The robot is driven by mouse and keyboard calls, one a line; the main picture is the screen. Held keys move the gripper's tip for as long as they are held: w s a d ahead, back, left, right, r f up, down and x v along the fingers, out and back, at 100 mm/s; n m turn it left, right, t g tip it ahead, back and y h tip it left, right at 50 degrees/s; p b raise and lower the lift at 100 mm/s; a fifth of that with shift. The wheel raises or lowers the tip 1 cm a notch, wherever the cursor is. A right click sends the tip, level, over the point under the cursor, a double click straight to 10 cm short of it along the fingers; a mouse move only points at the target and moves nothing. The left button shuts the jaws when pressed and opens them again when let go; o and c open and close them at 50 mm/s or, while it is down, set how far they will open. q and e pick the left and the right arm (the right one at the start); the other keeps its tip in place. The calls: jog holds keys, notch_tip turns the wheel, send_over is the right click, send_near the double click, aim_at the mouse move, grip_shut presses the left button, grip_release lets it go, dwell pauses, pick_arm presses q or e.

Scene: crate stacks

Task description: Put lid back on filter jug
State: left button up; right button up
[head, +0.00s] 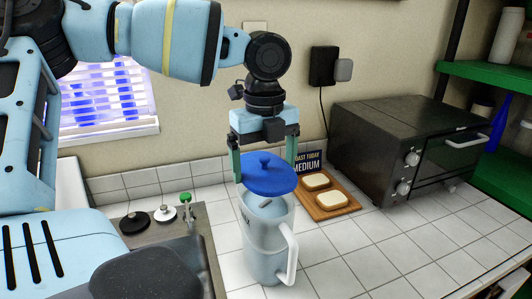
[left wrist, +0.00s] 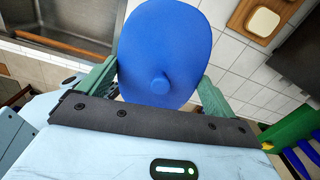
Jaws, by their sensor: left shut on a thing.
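The round blue lid (head: 268,182) with a small knob is between the green fingers of my left gripper (head: 264,168), which is shut on it. The lid is just over the open top of the grey-white filter jug (head: 262,238), tilted a little. Part of the jug's opening shows below the lid's front edge. I cannot tell whether the lid touches the rim. The jug stands upright on the tiled counter, handle toward the front right. The left wrist view shows the lid (left wrist: 165,50), knob toward the camera, between the fingers (left wrist: 158,85). My right gripper is not in view.
A wooden board (head: 331,207) with bread slices and a small dark sign (head: 307,162) lie right behind the jug. A dark toaster oven (head: 385,130) stands farther right. A sink with a green-topped tap (head: 186,198) is left. The counter at front right is clear.

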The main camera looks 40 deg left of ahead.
pick_arm(q)
jog(key=shift+f+b, duration=0.35)
jog(key=shift+f, duration=1.65)
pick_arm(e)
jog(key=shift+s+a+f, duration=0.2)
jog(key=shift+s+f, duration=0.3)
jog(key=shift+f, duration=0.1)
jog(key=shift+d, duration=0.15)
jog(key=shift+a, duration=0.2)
pick_arm(q)
jog(key=shift+d+f, duration=0.1)
jog(key=shift+f, duration=0.1)
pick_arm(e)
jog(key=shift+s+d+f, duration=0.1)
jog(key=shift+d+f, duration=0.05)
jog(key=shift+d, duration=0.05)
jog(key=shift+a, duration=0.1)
pick_arm(q)
jog(key=o, duration=0.7)
jog(key=shift+c, duration=0.2)
jog(key=shift+r, duration=0.1)
